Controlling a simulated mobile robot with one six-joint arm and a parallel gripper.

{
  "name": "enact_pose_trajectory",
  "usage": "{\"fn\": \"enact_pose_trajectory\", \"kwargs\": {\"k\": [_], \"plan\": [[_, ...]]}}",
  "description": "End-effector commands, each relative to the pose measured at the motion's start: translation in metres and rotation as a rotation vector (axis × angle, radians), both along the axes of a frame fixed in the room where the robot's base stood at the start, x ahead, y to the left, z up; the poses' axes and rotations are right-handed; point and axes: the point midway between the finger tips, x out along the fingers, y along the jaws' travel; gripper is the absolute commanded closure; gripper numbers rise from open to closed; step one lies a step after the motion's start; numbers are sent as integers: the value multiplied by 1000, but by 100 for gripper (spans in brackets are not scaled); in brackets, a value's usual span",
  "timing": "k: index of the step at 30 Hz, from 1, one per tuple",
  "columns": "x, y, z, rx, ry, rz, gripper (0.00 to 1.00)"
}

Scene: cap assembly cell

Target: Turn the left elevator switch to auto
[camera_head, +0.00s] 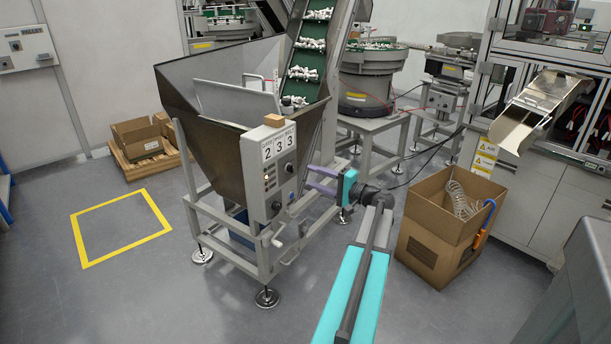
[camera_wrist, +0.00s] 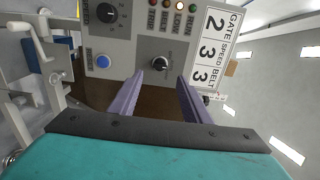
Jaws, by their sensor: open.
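The elevator (camera_head: 225,130) is a metal hopper with a green belt and a grey control panel (camera_head: 273,195) on its frame. The black rotary switch (camera_head: 289,168) is on the upper right of this panel. In the wrist view the switch (camera_wrist: 163,61) is a round black knob with small lettering around it, too small to read. My gripper (camera_head: 312,178) is open and faces the panel from the right. In the wrist view the purple fingers of my gripper (camera_wrist: 160,80) frame the switch, one on either side. I see nothing between them; contact with the knob cannot be told.
A blue button (camera_wrist: 103,62), a speed dial (camera_wrist: 107,14) and several lamps share the panel. A number sign (camera_head: 278,146) tops it, and a crank handle (camera_head: 277,236) sticks out below. An open cardboard box (camera_head: 437,250) stands right of my arm.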

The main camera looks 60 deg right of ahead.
Motion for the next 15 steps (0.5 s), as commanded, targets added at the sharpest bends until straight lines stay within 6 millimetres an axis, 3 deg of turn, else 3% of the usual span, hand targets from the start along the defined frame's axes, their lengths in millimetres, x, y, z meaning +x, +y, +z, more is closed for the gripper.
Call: {"fn": "enact_pose_trajectory", "kwargs": {"k": [7,15], "plan": [[-38,3,0,0,0,-2,57],[-56,5,0,0,0,0,57]]}}
